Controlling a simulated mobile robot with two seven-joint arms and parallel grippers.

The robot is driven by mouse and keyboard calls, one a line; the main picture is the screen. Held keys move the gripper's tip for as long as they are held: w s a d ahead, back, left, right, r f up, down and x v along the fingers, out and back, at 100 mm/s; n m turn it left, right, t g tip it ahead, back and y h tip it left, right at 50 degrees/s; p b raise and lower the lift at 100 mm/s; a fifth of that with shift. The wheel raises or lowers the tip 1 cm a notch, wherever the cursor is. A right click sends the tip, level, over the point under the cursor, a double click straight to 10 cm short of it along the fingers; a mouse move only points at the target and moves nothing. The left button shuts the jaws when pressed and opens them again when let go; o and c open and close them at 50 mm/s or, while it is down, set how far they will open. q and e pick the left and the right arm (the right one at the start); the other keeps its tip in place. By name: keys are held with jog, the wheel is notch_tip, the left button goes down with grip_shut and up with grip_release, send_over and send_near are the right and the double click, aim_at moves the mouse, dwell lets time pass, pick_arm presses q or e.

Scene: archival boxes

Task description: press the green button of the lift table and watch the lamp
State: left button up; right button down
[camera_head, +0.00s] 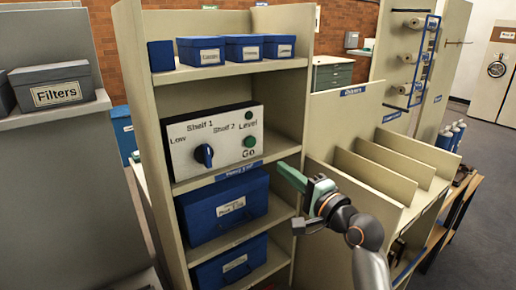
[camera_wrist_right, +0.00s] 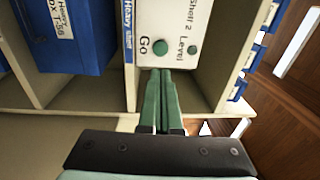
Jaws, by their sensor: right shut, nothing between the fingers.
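The white control panel (camera_head: 215,172) stands in a shelf bay, with printed marks Low, Shelf 1, Shelf 2, Level and Go. The green button (camera_head: 249,142) sits above the word Go; it also shows in the right wrist view (camera_wrist_right: 160,47). The small Level lamp (camera_head: 248,116) is dark green and looks unlit; it also shows in the right wrist view (camera_wrist_right: 192,50). A blue knob (camera_head: 204,155) is on the panel's left. My right gripper (camera_head: 281,168) is shut and empty, its green fingertips (camera_wrist_right: 160,72) pointing toward the button, apparently apart from it. My left gripper is out of view.
Blue boxes stand on the shelf above (camera_head: 202,51) and below (camera_head: 226,208) the panel. A cream divider rack (camera_head: 350,110) stands close on the right, beside my right arm. A grey Filters box (camera_head: 57,86) is at left.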

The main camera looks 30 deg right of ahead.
aim_at(251, 143)
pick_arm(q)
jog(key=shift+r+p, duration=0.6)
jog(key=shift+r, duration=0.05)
pick_arm(e)
jog(key=w, duration=0.7)
jog(key=w+a, duration=0.1)
jog(key=w, duration=0.3)
jog(key=shift+w+a+r, duration=0.1)
jog(key=shift+w+r, duration=0.25)
jog(key=shift+r, duration=0.05)
